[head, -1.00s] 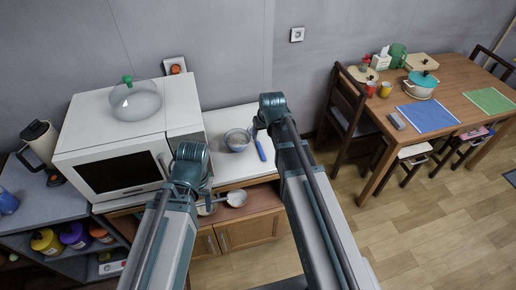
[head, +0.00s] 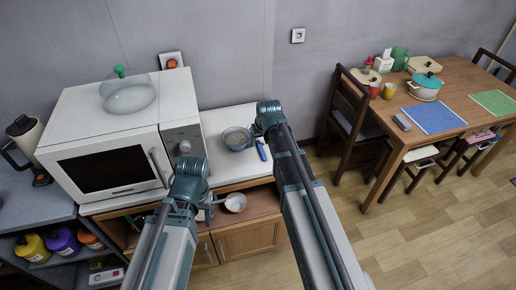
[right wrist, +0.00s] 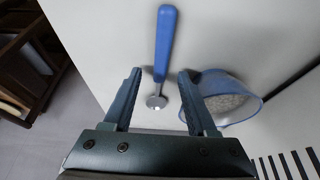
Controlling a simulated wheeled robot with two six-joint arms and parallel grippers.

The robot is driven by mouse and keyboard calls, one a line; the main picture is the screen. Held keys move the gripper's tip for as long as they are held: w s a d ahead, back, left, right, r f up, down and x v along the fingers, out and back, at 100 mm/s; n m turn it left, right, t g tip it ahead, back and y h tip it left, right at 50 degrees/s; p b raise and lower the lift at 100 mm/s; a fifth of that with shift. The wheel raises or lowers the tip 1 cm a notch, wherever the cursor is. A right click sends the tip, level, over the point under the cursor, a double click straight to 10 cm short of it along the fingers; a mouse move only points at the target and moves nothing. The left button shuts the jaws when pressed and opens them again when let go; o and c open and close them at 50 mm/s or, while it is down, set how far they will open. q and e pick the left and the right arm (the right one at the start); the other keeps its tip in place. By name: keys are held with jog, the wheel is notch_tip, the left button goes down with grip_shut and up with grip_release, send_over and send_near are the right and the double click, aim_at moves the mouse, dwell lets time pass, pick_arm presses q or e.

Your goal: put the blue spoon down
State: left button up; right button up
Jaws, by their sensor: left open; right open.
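The blue spoon (head: 261,150) lies on the white counter, partly hidden by my right arm in the head view. In the right wrist view its blue handle (right wrist: 165,42) points away from me and its metal bowl end lies between and just ahead of my fingers. My right gripper (right wrist: 158,76) is open, with clear gaps between each finger and the spoon. In the head view my right gripper (head: 254,131) is mostly hidden behind its arm. My left gripper (head: 206,200) is low in front of the cabinet, its fingers mostly hidden by its arm.
A blue bowl with pale grainy contents (right wrist: 232,98) stands right of the spoon in the right wrist view, close to my right finger. A microwave (head: 115,150) with a glass lid on top stands left. A small pan (head: 235,202) is on the shelf below. Counter beyond the spoon looks clear.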

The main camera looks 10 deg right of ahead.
jog(key=shift+w+f, duration=0.2)
jog(key=shift+f, duration=0.25)
jog(key=shift+f, duration=0.2)
grip_shut()
dwell(0.4)
